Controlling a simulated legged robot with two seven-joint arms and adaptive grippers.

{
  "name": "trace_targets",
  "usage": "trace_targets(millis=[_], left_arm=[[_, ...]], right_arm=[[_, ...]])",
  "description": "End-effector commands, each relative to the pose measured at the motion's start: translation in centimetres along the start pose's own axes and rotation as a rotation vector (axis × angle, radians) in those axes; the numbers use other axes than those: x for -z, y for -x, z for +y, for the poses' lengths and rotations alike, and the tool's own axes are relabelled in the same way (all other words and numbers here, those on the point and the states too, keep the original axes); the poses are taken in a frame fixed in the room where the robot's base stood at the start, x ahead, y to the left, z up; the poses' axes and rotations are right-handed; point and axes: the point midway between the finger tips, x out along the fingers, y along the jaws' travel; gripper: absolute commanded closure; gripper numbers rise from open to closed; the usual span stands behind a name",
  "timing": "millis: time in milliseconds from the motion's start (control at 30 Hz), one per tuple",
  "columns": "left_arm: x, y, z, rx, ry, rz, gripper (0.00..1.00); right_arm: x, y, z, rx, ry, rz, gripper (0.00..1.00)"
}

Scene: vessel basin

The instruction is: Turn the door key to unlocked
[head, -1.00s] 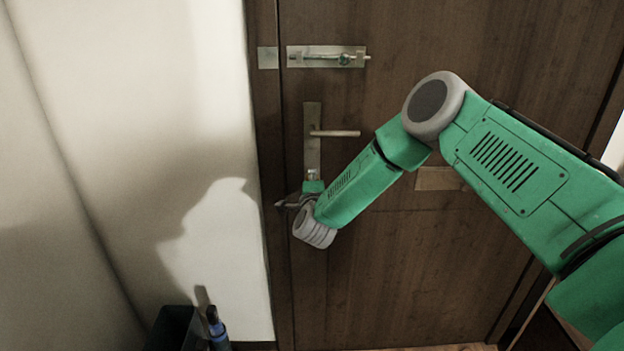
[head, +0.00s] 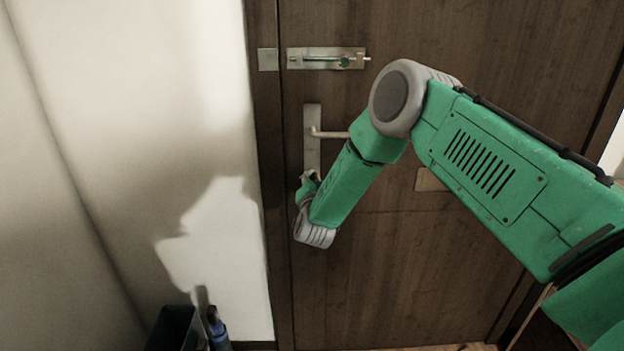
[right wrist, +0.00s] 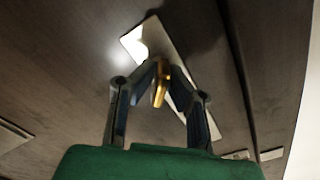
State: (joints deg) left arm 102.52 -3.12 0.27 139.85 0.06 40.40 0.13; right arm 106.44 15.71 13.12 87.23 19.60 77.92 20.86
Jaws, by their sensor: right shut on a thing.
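The brown door (head: 430,270) is shut and carries a metal lock plate (head: 312,118) with a lever handle (head: 330,134). In the right wrist view the brass key (right wrist: 160,84) stands out from the pale plate (right wrist: 178,62), between the fingertips of my right gripper (right wrist: 160,85), which is shut on it. In the head view my right gripper (head: 308,180) is at the lower end of the lock plate, below the lever, and the key is hidden there. My left gripper does not show.
A sliding bolt (head: 325,59) sits on the door above the lever, with its catch (head: 267,59) on the frame. A pale wall (head: 120,150) stands to the left. A dark bin (head: 172,328) and a blue bottle (head: 217,329) stand at the wall's foot.

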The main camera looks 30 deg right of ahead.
Motion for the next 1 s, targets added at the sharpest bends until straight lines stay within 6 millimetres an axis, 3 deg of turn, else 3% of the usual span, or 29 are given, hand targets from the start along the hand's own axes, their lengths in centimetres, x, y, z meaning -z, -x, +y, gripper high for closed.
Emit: trace_targets(millis=[600, 1000], left_arm=[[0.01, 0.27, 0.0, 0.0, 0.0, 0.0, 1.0], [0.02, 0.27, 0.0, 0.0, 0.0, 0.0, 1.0]], right_arm=[[-0.67, 0.41, 0.66, -0.007, 0.557, -0.019, 1.0], [-0.66, 0.4, 0.69, -0.006, 0.744, -0.02, 1.0]])
